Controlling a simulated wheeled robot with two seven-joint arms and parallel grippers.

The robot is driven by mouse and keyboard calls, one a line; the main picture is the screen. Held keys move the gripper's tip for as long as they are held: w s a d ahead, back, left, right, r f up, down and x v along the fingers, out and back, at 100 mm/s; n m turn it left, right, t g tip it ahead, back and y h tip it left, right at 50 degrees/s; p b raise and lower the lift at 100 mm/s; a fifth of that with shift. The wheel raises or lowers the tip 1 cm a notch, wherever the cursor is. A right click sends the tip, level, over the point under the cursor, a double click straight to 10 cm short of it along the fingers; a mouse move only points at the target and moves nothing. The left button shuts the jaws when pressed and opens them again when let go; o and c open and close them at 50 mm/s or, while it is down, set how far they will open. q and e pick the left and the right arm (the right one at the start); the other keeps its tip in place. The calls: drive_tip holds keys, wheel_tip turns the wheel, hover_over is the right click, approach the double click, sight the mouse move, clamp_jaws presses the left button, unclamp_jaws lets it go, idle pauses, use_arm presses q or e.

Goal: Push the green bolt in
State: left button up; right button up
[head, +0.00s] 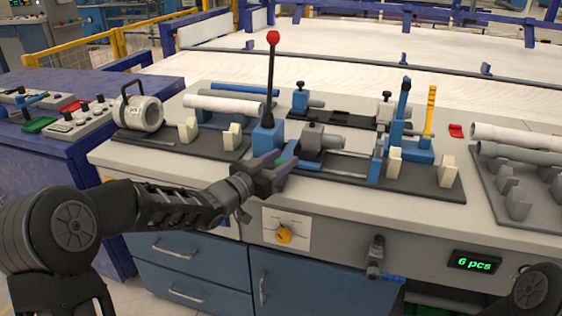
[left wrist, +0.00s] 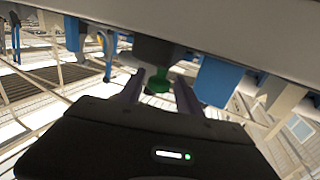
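The green bolt (left wrist: 157,84) shows between my left gripper's two fingers in the left wrist view, at the end of a dark cylindrical part. A small bit of its green (head: 287,159) shows in the head view, mostly hidden by the fingers. My left gripper (left wrist: 160,79) is open, with a finger on each side of the bolt and gaps beside it. In the head view the left gripper (head: 282,166) is at the front of the grey clamp fixture (head: 322,138), just right of the blue lever base. My right gripper is out of view.
A lever with a red knob (head: 273,38) rises from a blue base (head: 268,138) beside my left gripper. A blue post (head: 376,160) and cream supports (head: 446,172) stand to the right. White pipes (head: 515,135) lie on a rack at the far right. The front table strip is clear.

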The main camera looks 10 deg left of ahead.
use_arm(q)
drive_tip(key=shift+o, duration=0.3)
drive_tip(key=shift+s, duration=0.15)
drive_tip(key=v, duration=0.7)
drive_tip(key=shift+s+a, duration=0.2)
drive_tip(key=shift+s, duration=0.05)
drive_tip(key=shift+s, duration=0.1)
